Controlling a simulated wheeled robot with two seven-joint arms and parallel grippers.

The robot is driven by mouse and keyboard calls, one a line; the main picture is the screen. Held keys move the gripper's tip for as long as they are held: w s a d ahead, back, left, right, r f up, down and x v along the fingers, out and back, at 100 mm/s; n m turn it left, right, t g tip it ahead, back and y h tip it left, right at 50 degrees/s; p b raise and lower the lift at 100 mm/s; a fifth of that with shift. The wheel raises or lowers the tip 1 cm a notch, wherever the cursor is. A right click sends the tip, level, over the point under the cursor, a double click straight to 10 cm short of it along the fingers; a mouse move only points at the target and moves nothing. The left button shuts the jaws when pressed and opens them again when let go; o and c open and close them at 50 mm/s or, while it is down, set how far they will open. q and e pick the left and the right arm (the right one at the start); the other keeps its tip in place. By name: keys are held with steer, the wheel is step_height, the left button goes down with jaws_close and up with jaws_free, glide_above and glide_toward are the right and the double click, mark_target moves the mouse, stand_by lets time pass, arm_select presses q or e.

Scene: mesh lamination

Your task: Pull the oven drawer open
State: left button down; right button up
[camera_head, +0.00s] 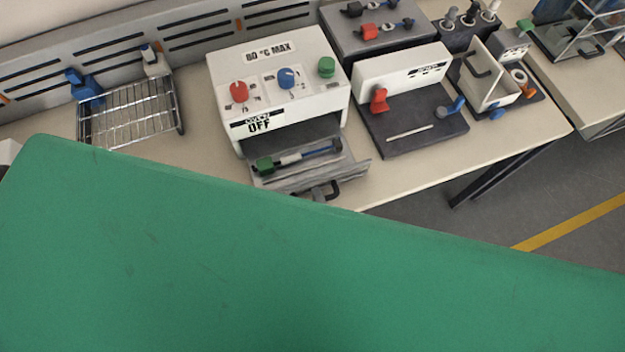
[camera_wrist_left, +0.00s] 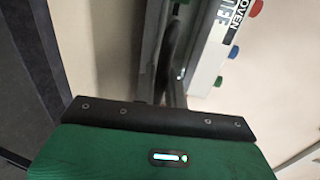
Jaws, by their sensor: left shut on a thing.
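The white oven (camera_head: 290,65) stands on the bench in the head view, with red, blue and green knobs and an "OVEN OFF" label. Its grey drawer (camera_head: 345,176) is partly out at the front. A rod-like item (camera_head: 300,157) with green, white and blue parts lies in it. My left gripper (camera_head: 318,195) is at the drawer's black handle (camera_head: 334,188) and shut on it; only a small grey part of it shows above the green surface. In the left wrist view, the oven (camera_wrist_left: 217,50) is tilted at upper right. My right gripper is not in view.
A wire rack (camera_head: 130,112) stands left of the oven. A dark tray (camera_head: 425,130) with a white panel stands to the right, and an open white box (camera_head: 490,80) beyond it. A large green surface (camera_head: 250,270) hides the lower head view.

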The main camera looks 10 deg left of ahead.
arm_select(q)
steer(key=shift+f+v, duration=0.2)
steer(key=shift+v, duration=0.9)
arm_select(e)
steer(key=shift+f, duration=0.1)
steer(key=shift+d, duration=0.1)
arm_select(q)
steer(key=c, duration=1.5)
jaws_free()
steer(key=shift+c, duration=0.2)
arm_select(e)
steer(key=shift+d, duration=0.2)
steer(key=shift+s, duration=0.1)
